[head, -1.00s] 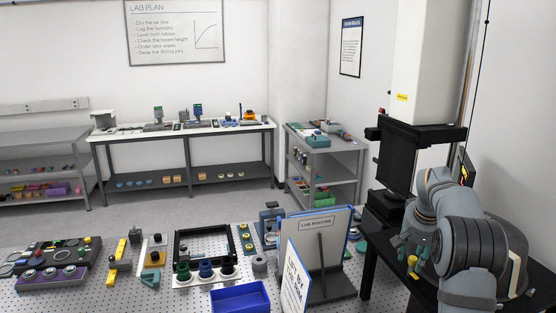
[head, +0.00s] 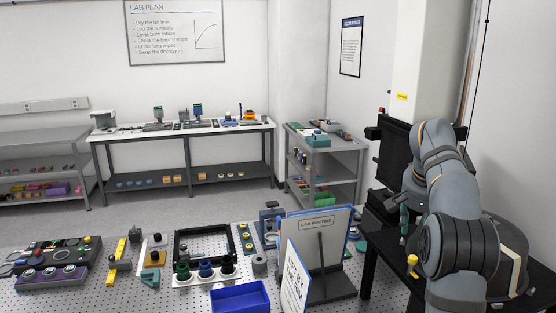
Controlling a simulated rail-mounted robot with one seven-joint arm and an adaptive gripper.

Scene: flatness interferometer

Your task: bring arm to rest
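My arm (head: 447,210) is at the right of the head view, folded up above a black side table. Its upper link now rises in front of the white column. My gripper is not visible in this view; the arm's end is hidden behind its own links or out of the picture. A small yellow object (head: 412,262) and a green object (head: 404,222) show just left of the arm, over the black table.
A perforated optical table (head: 150,295) holds a blue bin (head: 240,297), a black square frame (head: 203,232) and a standing sign board (head: 322,250). A grey shelf cart (head: 330,160) and a long bench (head: 185,133) stand behind. The floor between is clear.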

